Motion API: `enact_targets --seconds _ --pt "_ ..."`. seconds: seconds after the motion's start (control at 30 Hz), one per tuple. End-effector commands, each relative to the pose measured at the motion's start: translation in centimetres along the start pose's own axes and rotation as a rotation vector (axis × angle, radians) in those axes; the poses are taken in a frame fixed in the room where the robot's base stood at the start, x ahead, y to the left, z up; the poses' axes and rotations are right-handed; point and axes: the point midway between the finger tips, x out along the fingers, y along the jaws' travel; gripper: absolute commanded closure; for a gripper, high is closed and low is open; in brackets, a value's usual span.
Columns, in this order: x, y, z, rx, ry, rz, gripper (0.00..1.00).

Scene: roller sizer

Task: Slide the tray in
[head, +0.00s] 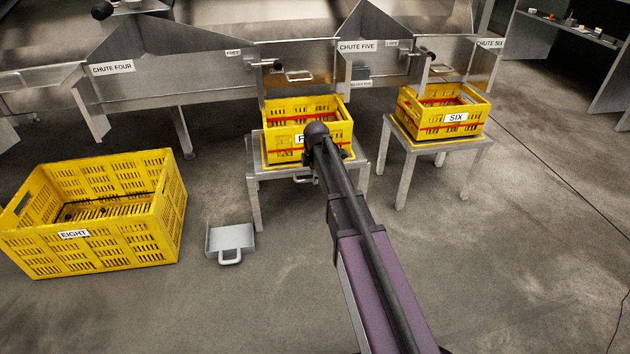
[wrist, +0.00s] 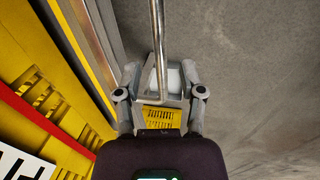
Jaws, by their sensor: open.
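A small grey metal tray (head: 228,242) with a looped handle lies on the floor in the head view, left of the stand under crate five. A similar grey handle (head: 304,179) shows at the front edge of that stand; what it belongs to is hidden. My gripper (wrist: 160,80) is open in the wrist view, its two fingers apart on either side of a thin metal bar (wrist: 156,40). I cannot tell whether they touch it. A pale grey piece shows between the fingers, too small to identify. In the head view my own arm hides the gripper.
Yellow crate five (head: 283,113) sits on its stand (head: 256,192), close to the gripper's left in the wrist view. Crate six (head: 420,129) stands on another stand (head: 401,180) at right. Large crate eight (head: 160,245) is on the floor at left. Bare floor lies in front.

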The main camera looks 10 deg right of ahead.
Motion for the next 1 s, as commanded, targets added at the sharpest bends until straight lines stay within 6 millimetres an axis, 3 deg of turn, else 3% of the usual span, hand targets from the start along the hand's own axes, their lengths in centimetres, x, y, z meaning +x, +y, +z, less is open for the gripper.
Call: enact_targets --seconds 0.53,0.57,0.7,0.73,1.0 --pt "0.70 0.01 -0.02 0.000 0.000 0.000 0.49" --pt "0.70 0.00 -0.02 0.000 0.000 0.000 0.55" --pt "0.70 0.00 -0.02 0.000 0.000 0.000 0.96" --pt "0.70 0.00 -0.02 0.000 0.000 0.000 1.00" --pt "0.79 0.36 -0.02 0.000 0.000 0.000 1.00"
